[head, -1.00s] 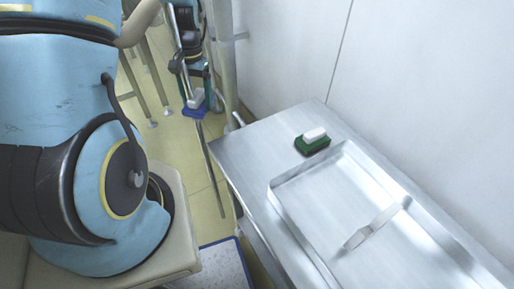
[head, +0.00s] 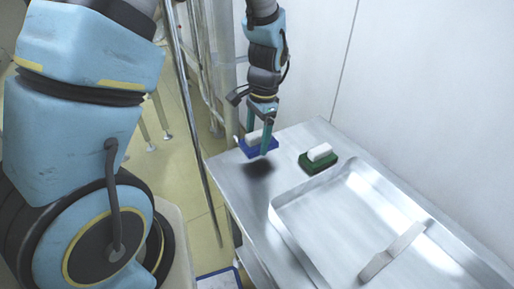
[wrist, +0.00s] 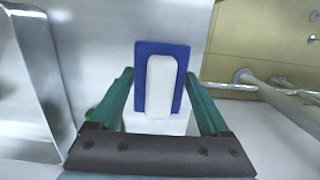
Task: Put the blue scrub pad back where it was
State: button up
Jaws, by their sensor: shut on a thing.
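The blue scrub pad (head: 246,149) has a white handle block on top. My gripper (head: 263,146) is shut on it, with one teal finger on each side. The pad is held above the far left part of the metal table (head: 238,180), and a dark shadow lies on the table below it. In the wrist view the blue pad (wrist: 141,62) sits between the fingers (wrist: 160,100), its white block toward the camera. A green scrub pad (head: 318,165) with a white handle rests on the table to the right of my gripper.
A shallow metal tray (head: 283,222) with a strip-like handled item (head: 393,252) in it fills the table's near right. A white wall (head: 420,90) stands behind. Pipes and a vertical pole (head: 196,130) stand left of the table. Table surface left of the green pad is bare.

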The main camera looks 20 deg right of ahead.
aim_at(257, 148)
jog(key=shift+f, duration=1.9)
jog(key=shift+f, duration=0.1)
jog(key=shift+f, duration=0.1)
jog(key=o, duration=1.2)
jog(key=shift+c, duration=0.2)
jog(key=r, duration=0.4)
jog(key=d+r, duration=0.1)
jog(key=r, duration=0.3)
jog(key=r+b, duration=0.1)
jog(key=r, duration=0.3)
jog(key=shift+w+d+r, duration=0.15)
jog(key=shift+r, duration=0.05)
